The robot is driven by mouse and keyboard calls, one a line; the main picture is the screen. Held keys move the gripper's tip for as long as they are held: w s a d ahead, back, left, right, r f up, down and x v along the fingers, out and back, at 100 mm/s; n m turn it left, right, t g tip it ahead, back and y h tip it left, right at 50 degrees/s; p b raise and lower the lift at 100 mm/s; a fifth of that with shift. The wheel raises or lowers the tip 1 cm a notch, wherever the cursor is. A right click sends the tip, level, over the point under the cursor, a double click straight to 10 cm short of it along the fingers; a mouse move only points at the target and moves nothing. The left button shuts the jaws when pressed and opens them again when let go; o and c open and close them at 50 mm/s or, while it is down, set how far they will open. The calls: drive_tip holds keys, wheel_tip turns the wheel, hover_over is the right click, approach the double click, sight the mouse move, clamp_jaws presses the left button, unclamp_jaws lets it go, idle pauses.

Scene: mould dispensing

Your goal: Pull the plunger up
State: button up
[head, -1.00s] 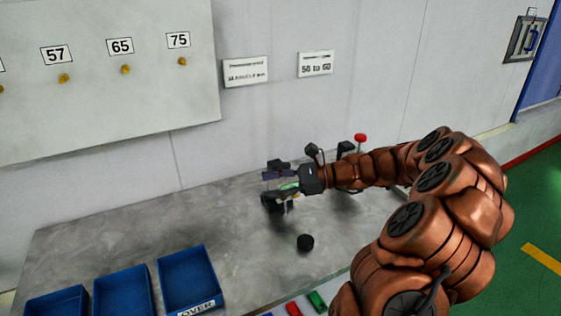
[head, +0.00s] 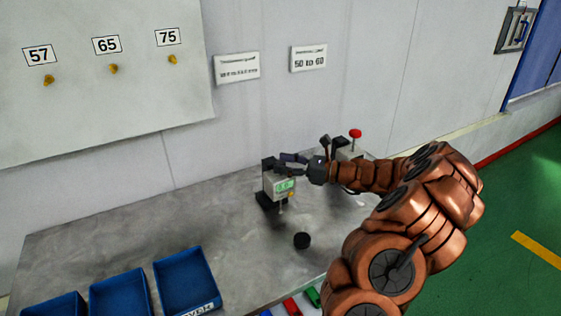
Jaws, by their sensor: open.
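The gauge (head: 285,186), a small grey device with a lit green display, stands on a dark base at the back middle of the table. A thin plunger rod (head: 282,206) shows below its display, with a small yellow spot beside it. My gripper (head: 286,162) is open and reaches in from the right, its dark fingers at the top of the gauge. I cannot tell whether the fingers touch it. The fingers and the gauge's top overlap, so the upper end of the plunger is not clear.
A red knob (head: 355,133) stands on a device behind my arm. Blue bins (head: 187,283) sit at front left, and small coloured blocks (head: 291,306) at the front edge.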

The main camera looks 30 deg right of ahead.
drive_tip(key=shift+w+a, duration=0.45)
clamp_jaws()
idle(0.5)
